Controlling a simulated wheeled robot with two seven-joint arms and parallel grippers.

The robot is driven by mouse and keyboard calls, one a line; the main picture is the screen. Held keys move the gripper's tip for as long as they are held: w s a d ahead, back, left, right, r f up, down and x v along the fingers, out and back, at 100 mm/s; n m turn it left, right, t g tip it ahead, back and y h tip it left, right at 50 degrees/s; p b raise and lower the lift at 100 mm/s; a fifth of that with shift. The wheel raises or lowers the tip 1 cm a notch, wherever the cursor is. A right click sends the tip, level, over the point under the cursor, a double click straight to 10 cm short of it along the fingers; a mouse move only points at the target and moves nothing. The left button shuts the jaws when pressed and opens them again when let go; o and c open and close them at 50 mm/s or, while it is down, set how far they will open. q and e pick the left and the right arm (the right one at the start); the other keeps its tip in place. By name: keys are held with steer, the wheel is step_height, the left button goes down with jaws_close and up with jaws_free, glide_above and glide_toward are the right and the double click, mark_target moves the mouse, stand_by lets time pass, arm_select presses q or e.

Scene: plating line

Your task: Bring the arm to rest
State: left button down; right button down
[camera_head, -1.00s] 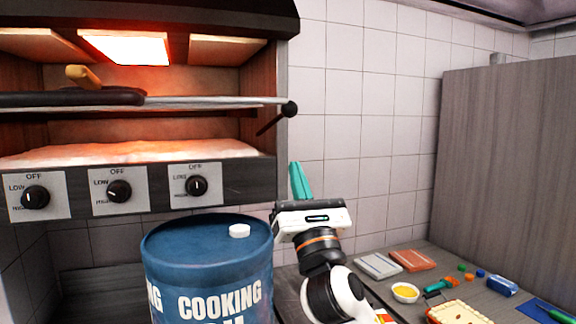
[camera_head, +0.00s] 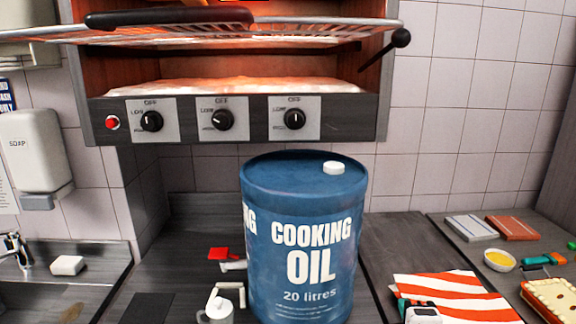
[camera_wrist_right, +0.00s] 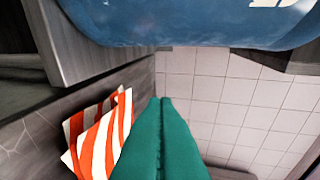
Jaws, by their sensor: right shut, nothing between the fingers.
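My right gripper (camera_head: 420,313) shows only in part at the bottom edge of the head view, low in front of the striped cloth (camera_head: 452,294). In the right wrist view its two teal fingers (camera_wrist_right: 167,103) lie together, shut, with nothing between them. The striped cloth also shows beside the fingers there (camera_wrist_right: 98,138). My left gripper is in neither view.
A blue cooking oil drum (camera_head: 305,215) stands on the counter left of my right gripper. Above is the grill oven (camera_head: 340,118) with a protruding rack handle (camera_head: 400,38). A sink (camera_head: 40,290) is at left; a bowl (camera_head: 499,261) and boxes are at right.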

steer(key=s+a+f+m+g+y, duration=0.1)
steer(key=s+f+m+g, duration=0.6)
steer(key=s+f, duration=0.5)
steer(key=s+f+m+g+y, duration=0.1)
steer(key=s+f+m+g, duration=0.4)
steer(key=s+f+m, duration=0.65)
steer(key=s+f+n, duration=0.3)
steer(key=f+n, duration=0.1)
steer(key=f, duration=2.1)
steer(key=s+d+f+g, duration=0.2)
steer(key=s+f, duration=1.3)
steer(key=s, duration=0.1)
steer(key=shift+s+d+f, duration=0.15)
steer(key=shift+d+f, duration=0.05)
steer(key=shift+d, duration=0.05)
